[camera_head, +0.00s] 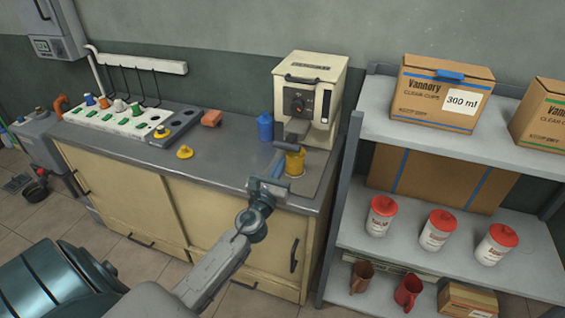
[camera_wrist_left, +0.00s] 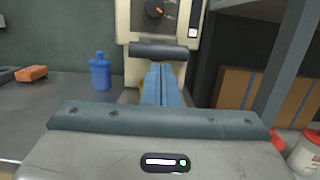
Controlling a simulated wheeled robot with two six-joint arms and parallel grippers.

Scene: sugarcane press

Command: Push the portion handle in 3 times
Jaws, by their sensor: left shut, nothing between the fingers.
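The cream press machine (camera_head: 330,75) stands at the back right of the counter. Its dark portion handle (camera_head: 297,128) sticks out low on the front. In the left wrist view the handle (camera_wrist_left: 158,48) is a dark horizontal bar just beyond the fingertips. My left gripper (camera_head: 283,156) is shut and empty, in front of and slightly below the handle. In the left wrist view its blue fingers (camera_wrist_left: 162,75) are together and point at the bar; whether they touch it I cannot tell. A yellow container (camera_head: 295,165) stands under the handle, partly hidden by the gripper. My right gripper is out of view.
A blue bottle (camera_head: 265,126) and an orange block (camera_head: 212,118) stand left of the machine. A shelf (camera_head: 400,130) with boxes and red-lidded tubs is close on the right.

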